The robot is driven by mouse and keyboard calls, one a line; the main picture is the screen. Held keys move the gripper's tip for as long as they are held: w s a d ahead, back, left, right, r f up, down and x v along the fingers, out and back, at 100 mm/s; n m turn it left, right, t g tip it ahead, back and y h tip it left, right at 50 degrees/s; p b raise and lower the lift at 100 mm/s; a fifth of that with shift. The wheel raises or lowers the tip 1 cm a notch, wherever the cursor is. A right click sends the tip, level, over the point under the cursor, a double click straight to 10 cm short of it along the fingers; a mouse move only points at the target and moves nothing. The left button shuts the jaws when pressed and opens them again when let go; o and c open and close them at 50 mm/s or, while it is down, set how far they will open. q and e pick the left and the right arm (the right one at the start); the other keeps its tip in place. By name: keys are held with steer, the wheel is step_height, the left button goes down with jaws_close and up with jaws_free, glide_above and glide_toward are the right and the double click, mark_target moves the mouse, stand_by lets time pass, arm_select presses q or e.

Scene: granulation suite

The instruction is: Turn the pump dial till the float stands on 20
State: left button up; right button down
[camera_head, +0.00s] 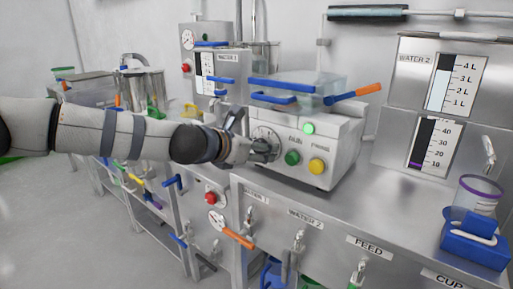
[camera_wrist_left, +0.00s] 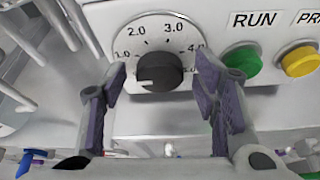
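The pump dial is a black knob (camera_wrist_left: 158,72) on a round white scale marked 1.0 to 4.0 and beyond, on the front of a white pump box (camera_head: 339,160). Its white pointer line points left, below the 1.0 mark. My left gripper (camera_wrist_left: 160,95) is open, with one purple-padded finger on each side of the knob. Whether the pads touch the knob is unclear. In the head view, the left gripper (camera_head: 250,147) covers part of the dial. The float is a purple band (camera_head: 415,164) low in the gauge (camera_head: 424,146), near the 10 mark. My right gripper is out of view.
A green RUN button (camera_head: 292,158) and a yellow button (camera_head: 317,166) sit right of the dial. A clear tray (camera_head: 318,84) with blue and orange handles is on top of the pump. A cup (camera_head: 478,194) stands in a blue holder (camera_head: 474,238) at the right.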

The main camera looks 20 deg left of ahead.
arm_select(q)
steer(key=c, duration=0.9)
steer(key=shift+m, duration=0.3)
steer(key=m+y, duration=0.1)
steer(key=m+t+y, duration=0.1)
steer(key=shift+s+d+f+m, duration=0.1)
steer(key=shift+d+m, duration=0.05)
steer(key=shift+m, duration=0.15)
steer(key=m+t+y, duration=0.1)
steer(key=m, duration=0.2)
steer(key=shift+d, duration=0.1)
steer(key=m+t, duration=0.1)
steer(key=m, duration=0.1)
steer(key=m+y, duration=0.1)
steer(key=shift+f+m+t+y, duration=0.2)
steer(key=shift+m+t+y, duration=0.1)
steer(key=shift+m+t, duration=0.1)
steer(key=shift+f+m+t, duration=0.1)
steer(key=shift+m+t, duration=0.8)
steer(key=shift+m, duration=1.1)
